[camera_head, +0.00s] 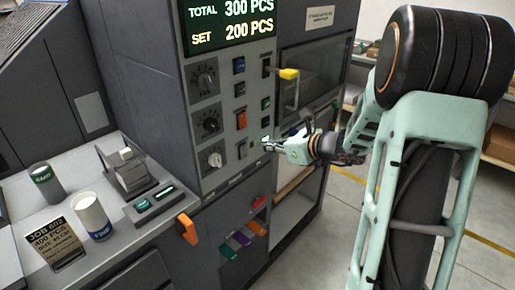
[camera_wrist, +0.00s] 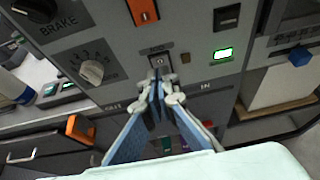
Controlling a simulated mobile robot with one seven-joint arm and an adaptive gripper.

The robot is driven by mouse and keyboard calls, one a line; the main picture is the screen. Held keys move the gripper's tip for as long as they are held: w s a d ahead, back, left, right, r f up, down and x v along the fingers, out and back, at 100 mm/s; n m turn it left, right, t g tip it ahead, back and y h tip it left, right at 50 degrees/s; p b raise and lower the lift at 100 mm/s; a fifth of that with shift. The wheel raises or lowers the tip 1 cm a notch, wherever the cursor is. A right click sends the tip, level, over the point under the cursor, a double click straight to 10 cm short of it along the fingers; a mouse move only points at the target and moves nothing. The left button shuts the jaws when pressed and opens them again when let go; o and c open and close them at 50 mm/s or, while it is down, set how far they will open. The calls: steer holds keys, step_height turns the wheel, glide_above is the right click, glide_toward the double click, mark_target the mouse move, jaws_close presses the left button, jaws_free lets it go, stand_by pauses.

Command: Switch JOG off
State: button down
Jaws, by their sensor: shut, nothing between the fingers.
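The small metal toggle switch (camera_wrist: 158,61) sits on the grey control panel straight ahead of my fingertips in the wrist view. The label above it is too blurred to read surely as JOG. In the head view this switch (camera_head: 242,149) is low on the panel, under an orange rocker (camera_head: 242,119). My gripper (camera_head: 267,146) is shut and empty, in front of the panel. In the wrist view its fingertips (camera_wrist: 160,86) are just below the switch; I cannot tell whether they touch it. A green lit button (camera_wrist: 222,54) is right of the switch.
Dials (camera_head: 210,125) line the panel's left side under a display (camera_head: 232,22). A yellow handle (camera_head: 289,74) sticks out at the upper right. An orange handle (camera_head: 188,229) juts out below. Cups and a job card (camera_head: 50,243) stand on the left counter.

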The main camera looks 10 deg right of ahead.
steer(key=s+d+r, duration=0.3)
steer(key=s+r, duration=0.1)
steer(key=shift+s+r, duration=0.15)
steer(key=shift+r, duration=0.05)
steer(key=shift+d, duration=0.1)
